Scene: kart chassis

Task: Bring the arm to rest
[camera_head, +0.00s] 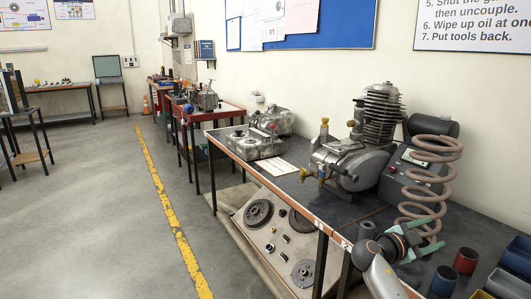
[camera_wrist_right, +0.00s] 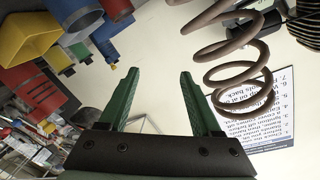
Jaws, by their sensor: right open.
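My right gripper (camera_head: 440,228) is at the lower right of the head view, over the right part of the workbench. Its two green fingers are spread apart. In the right wrist view the open jaws (camera_wrist_right: 161,75) show only pale wall between them, so the gripper is empty. A coiled brown hose (camera_head: 430,165) hangs close by in the head view and overlaps the fingers in the picture. In the wrist view the hose (camera_wrist_right: 232,45) passes to the right of the fingers; I cannot tell whether it touches the gripper. My left gripper is not in view.
The dark workbench (camera_head: 290,180) carries a finned engine (camera_head: 380,118) and a grey box with a gauge (camera_head: 405,175). Blue and red cups (camera_head: 466,261) stand near my gripper. Parts lie on a lower shelf (camera_head: 245,235).

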